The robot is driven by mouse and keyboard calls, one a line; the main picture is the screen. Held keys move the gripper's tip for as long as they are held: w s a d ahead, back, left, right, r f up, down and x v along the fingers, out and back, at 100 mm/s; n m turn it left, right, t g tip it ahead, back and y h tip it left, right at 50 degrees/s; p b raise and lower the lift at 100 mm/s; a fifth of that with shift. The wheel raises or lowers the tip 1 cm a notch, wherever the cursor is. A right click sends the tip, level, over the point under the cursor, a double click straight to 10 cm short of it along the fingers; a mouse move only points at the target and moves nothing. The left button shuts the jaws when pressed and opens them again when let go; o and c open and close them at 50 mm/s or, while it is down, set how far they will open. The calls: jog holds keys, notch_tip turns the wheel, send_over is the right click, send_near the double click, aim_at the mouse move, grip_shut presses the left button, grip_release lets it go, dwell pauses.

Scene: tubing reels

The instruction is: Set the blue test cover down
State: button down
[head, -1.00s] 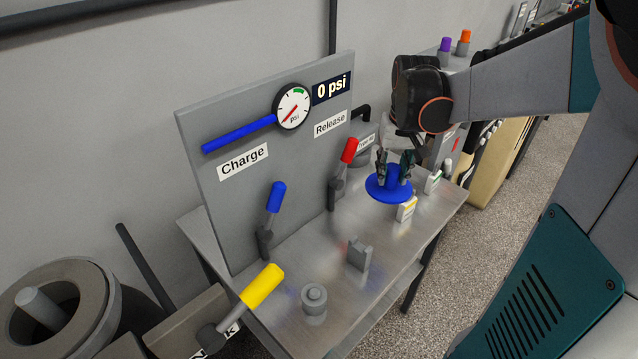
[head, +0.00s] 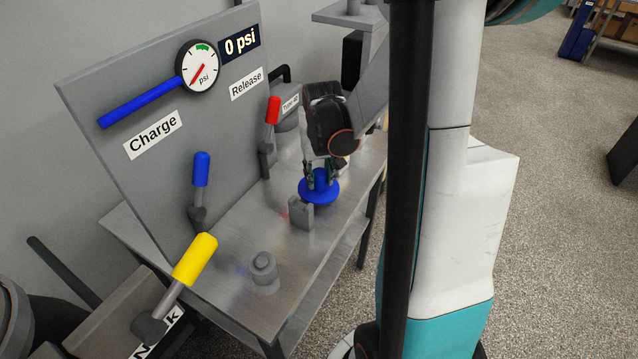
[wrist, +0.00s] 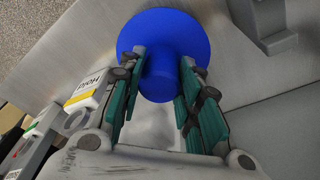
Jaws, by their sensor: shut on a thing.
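The blue test cover (head: 320,192) is a round blue disc with a round knob on top. It is over the metal bench (head: 330,230), just behind the small grey block (head: 301,213). My gripper (head: 322,179) is above it, shut on its knob. In the wrist view the two green fingers of my gripper (wrist: 160,95) grip the knob from both sides, and the blue disc (wrist: 140,35) spreads out beyond them. I cannot tell whether the disc touches the bench top.
A grey round fitting (head: 263,268) stands at the bench's near end. The upright panel carries a gauge (head: 199,66) reading 0 psi, a blue lever (head: 201,175) and a red lever (head: 273,112). A yellow-handled lever (head: 195,258) is at the near left. Bare bench lies between block and fitting.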

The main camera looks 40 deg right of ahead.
aim_at(320, 177)
jog(key=shift+f+b, duration=0.3)
jog(key=shift+f, duration=1.1)
jog(key=shift+f, duration=0.1)
jog(key=c, duration=1.2)
grip_release()
jog(key=shift+o, duration=0.2)
jog(key=r+p, duration=0.1)
jog(key=r, duration=0.3)
jog(key=s+r+p, duration=0.1)
jog(key=r, duration=0.3)
jog(key=a+r+p, duration=0.1)
jog(key=r, duration=0.3)
jog(key=shift+s+p, duration=0.3)
jog(key=shift+p, duration=0.1)
